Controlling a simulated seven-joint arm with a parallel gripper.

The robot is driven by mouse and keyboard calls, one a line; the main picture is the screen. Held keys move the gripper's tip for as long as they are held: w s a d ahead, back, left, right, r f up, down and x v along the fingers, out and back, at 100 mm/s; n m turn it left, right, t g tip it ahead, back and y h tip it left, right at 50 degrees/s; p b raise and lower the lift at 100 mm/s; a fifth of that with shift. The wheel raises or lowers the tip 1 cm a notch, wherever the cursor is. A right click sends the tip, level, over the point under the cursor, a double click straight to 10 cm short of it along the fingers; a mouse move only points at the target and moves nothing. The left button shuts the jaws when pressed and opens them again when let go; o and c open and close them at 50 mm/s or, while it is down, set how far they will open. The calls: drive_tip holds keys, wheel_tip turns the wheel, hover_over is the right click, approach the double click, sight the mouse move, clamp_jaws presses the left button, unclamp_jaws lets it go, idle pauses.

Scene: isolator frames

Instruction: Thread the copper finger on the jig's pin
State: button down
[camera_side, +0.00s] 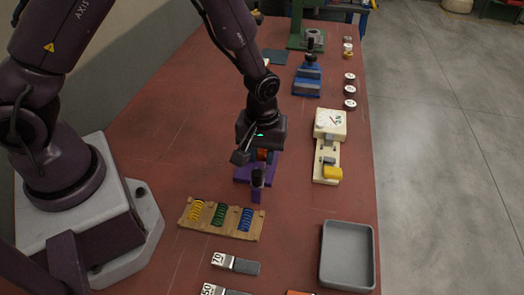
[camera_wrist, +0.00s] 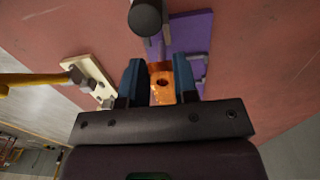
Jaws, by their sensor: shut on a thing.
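My gripper (camera_wrist: 160,74) is shut on the copper finger (camera_wrist: 186,73), an orange strip with a dark round hole, held between the two blue-black fingertips in the wrist view. In the side view, a bit of the copper finger (camera_side: 263,155) shows under my gripper. The purple jig (camera_wrist: 196,29) lies just beyond the fingertips; in the side view its base (camera_side: 241,173) is below my gripper. A dark, round-topped post (camera_side: 257,178) stands at the jig's near side and also shows in the wrist view (camera_wrist: 145,17). I cannot make out a separate pin, or whether copper and jig touch.
A wooden rack (camera_side: 221,231) of coloured springs lies in front of the jig. A cream fixture (camera_side: 328,124) stands to the right, a blue vise (camera_side: 307,80) behind. A grey tray (camera_side: 323,262) and marked blocks (camera_side: 236,264) lie at the front. Red table is clear between.

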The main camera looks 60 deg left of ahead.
sight(262, 156)
drive_tip(key=shift+f, duration=0.75)
drive_tip(key=c, duration=0.8)
unclamp_jaws()
wheel_tip(262, 156, up, 13)
drive_tip(key=shift+f, duration=0.1)
